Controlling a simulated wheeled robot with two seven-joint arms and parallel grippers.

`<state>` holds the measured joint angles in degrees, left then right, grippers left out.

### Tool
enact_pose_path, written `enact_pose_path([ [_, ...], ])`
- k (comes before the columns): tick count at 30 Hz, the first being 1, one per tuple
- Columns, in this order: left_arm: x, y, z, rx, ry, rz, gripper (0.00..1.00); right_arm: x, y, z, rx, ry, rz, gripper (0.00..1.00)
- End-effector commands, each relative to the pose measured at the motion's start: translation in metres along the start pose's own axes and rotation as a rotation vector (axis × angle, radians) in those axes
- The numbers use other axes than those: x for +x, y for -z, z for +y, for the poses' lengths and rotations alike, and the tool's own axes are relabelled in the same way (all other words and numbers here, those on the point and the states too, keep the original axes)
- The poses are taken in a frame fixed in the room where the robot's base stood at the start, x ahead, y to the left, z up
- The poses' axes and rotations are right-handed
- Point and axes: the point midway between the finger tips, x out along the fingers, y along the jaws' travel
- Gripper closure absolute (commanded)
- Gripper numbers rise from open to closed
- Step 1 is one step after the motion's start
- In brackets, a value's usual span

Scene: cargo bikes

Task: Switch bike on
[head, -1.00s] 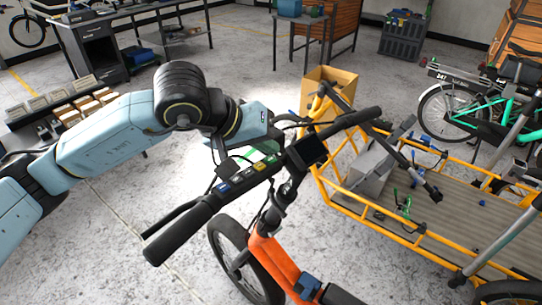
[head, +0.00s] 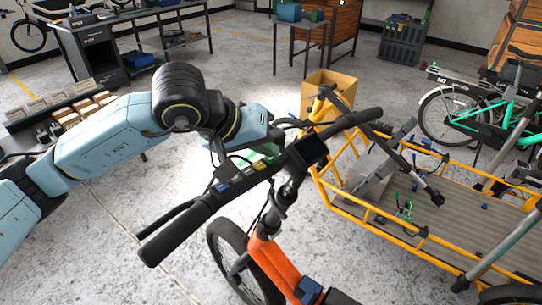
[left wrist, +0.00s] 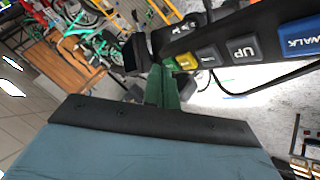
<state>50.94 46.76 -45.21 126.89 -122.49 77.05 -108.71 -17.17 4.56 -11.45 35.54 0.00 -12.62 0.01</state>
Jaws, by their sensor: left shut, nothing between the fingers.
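The orange cargo bike's black handlebar (head: 197,224) crosses the middle of the head view. A dark display (head: 309,150) sits on it. A button strip lies beside the display. In the left wrist view I see a blue WALK button (left wrist: 300,37), a grey UP button (left wrist: 241,49), a yellow button (left wrist: 186,60) and a small green button (left wrist: 169,63) at the display end. My left gripper (left wrist: 164,72) is shut and empty, its green fingertips right at the green button. I cannot tell whether they touch it. My right gripper is not in view.
The yellow cargo frame (head: 390,232) and its slatted deck (head: 450,235) lie to the right, with a cardboard box (head: 330,88) behind. A brake lever (head: 170,215) sticks out beside the left grip. Workbenches stand at the back.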

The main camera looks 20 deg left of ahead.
Motion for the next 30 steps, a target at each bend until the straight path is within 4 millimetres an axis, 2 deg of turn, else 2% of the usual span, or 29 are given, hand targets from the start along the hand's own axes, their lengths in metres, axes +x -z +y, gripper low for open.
enact_pose_path([
  [14,0.0019,-0.0016,-0.0015,0.000,0.001,-0.001,1.00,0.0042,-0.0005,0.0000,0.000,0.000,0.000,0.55],
  [30,-0.0065,0.0046,0.0047,-0.001,0.001,-0.001,1.00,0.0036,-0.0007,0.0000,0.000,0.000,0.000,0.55],
])
